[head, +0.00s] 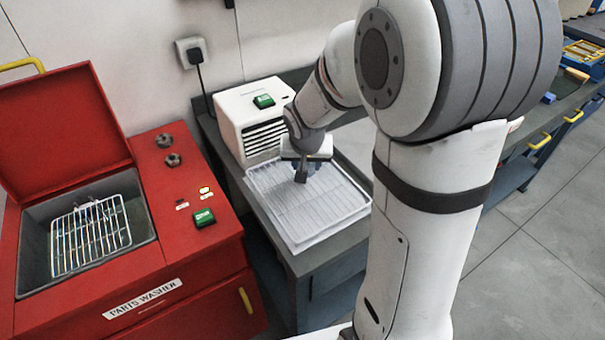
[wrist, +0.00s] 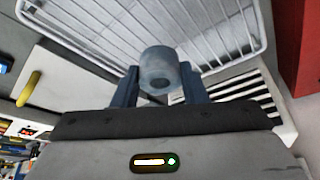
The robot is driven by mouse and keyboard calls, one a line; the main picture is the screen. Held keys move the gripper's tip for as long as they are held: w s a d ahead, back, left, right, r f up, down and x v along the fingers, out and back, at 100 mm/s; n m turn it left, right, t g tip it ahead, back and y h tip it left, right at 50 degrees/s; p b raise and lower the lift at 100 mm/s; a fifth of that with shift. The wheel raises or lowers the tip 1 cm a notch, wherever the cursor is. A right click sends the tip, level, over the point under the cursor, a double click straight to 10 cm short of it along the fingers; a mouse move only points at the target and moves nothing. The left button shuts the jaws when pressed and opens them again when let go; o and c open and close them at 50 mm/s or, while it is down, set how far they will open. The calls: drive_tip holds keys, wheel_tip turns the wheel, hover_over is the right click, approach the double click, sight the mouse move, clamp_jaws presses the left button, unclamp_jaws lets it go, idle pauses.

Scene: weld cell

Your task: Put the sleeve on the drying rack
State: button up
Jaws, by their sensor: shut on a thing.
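My gripper (head: 301,172) is over the drying rack in the head view, pointing down. In the wrist view, my gripper (wrist: 162,88) is shut on the sleeve (wrist: 160,64), a short grey cylinder with a dark round opening in its end. The sleeve is hard to make out in the head view. The drying rack (head: 335,210) is a white wire rack in a pale tray on the grey bench. The rack's wires also show in the wrist view (wrist: 110,45). I cannot tell whether the sleeve touches the rack.
A red parts washer (head: 170,285) with its lid open stands on the left, with a wire basket (head: 90,237) inside. A white vented box (head: 252,117) with a green switch stands behind the rack. The rack's front part is empty.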

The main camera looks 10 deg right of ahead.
drive_tip(key=shift+f, duration=2.2)
drive_tip(key=shift+f+b, duration=0.2)
drive_tip(key=shift+b, duration=0.25)
drive_tip(key=o, duration=1.3)
drive_tip(key=shift+s, duration=0.1)
drive_tip(key=shift+r, duration=0.15)
